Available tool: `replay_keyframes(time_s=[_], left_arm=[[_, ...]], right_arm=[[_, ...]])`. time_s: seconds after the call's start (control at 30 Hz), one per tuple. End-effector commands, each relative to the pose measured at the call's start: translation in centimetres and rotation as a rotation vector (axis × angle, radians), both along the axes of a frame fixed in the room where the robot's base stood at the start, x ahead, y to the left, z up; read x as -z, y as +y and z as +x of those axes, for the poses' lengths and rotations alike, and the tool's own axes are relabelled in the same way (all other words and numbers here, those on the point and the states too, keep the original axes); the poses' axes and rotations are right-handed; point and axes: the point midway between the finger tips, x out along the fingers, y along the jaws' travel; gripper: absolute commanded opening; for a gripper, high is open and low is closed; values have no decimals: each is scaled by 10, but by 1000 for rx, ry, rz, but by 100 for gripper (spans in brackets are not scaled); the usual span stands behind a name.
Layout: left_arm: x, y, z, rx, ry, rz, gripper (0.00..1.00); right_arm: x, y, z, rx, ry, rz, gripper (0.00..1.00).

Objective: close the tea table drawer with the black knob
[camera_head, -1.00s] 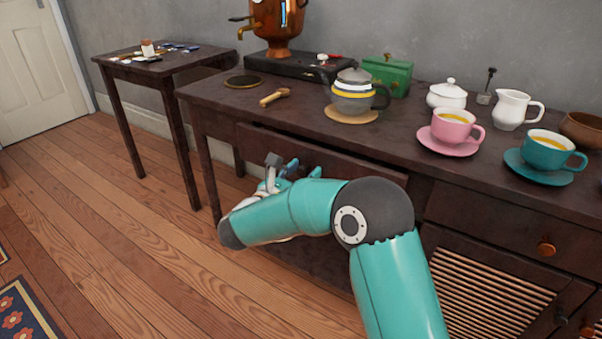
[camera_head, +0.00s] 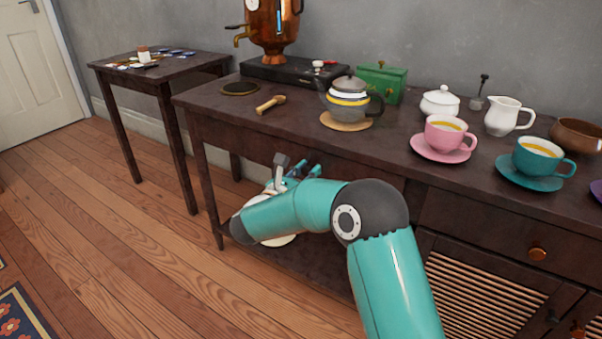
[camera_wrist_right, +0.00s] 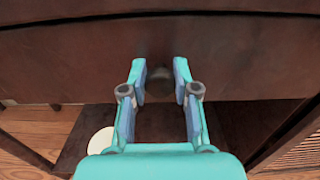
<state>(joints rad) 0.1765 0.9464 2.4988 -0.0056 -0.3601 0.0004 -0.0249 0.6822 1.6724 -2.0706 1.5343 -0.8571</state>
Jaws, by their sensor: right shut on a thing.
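The tea table drawer shows as a dark brown front (camera_head: 342,169) under the tabletop, and it fills the upper part of the right wrist view (camera_wrist_right: 70,60). It looks about flush with the table front in the head view. The dark knob (camera_wrist_right: 160,83) is blurred in shadow between my right fingers. My right gripper (camera_head: 300,172) is at the drawer front, partly hidden behind its own arm. In the right wrist view the gripper (camera_wrist_right: 161,80) is shut on the knob, one finger on each side. My left gripper is not in view.
The tabletop (camera_head: 215,108) holds a grey teapot (camera_head: 348,100), a pink cup (camera_head: 443,135), a teal cup (camera_head: 538,158) and a copper samovar (camera_head: 272,30). A pale round thing (camera_wrist_right: 101,146) lies on the shelf below. A small side table (camera_head: 180,68) stands at left.

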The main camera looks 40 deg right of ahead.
Motion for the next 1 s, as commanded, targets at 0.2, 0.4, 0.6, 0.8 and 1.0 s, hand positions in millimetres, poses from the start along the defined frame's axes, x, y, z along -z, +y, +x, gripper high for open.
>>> replay_keyframes(time_s=[0.2,0.4,0.6,0.8,1.0], left_arm=[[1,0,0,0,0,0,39],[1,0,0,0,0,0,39],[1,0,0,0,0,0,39],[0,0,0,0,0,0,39],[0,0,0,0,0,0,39]], right_arm=[[-2,-6,-2,12,-7,-1,41],[-2,-5,-1,10,-7,-1,54],[-2,-4,-1,7,-6,-2,54],[-1,7,-5,4,-5,-1,54],[-1,39,-17,2,-4,-2,54]])
